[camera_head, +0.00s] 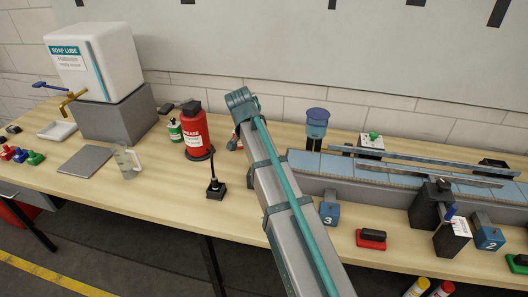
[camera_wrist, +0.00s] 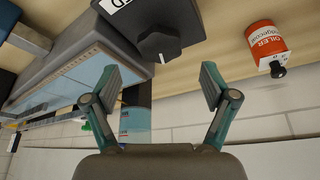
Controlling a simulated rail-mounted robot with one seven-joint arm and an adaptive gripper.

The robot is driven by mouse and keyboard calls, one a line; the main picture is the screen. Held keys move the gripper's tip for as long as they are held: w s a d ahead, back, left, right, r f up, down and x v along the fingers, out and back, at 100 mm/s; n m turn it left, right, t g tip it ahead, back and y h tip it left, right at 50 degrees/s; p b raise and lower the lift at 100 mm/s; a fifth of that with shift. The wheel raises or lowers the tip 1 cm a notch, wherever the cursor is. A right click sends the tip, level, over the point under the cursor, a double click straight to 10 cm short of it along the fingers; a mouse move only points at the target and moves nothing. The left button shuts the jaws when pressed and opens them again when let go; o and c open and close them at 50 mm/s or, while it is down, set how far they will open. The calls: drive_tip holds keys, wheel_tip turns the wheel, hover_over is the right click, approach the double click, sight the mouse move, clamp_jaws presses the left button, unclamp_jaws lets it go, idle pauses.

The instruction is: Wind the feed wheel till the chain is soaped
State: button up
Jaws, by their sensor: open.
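The conveyor chain of blue plates (camera_head: 398,176) runs along the right of the bench and shows beside the box in the wrist view (camera_wrist: 75,87). I cannot tell whether soap is on it. My gripper (camera_wrist: 165,86) is open, with the knob beyond and between its fingertips and nothing held.
A white soap lube tank (camera_head: 122,58) with a brass tap stands on a grey block at left. A red grease can (camera_head: 195,135) and a small black lever (camera_head: 216,188) stand near my arm.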

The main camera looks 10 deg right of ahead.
drive_tip(key=v, duration=0.6)
drive_tip(key=shift+r, duration=0.25)
drive_tip(key=shift+a, duration=0.1)
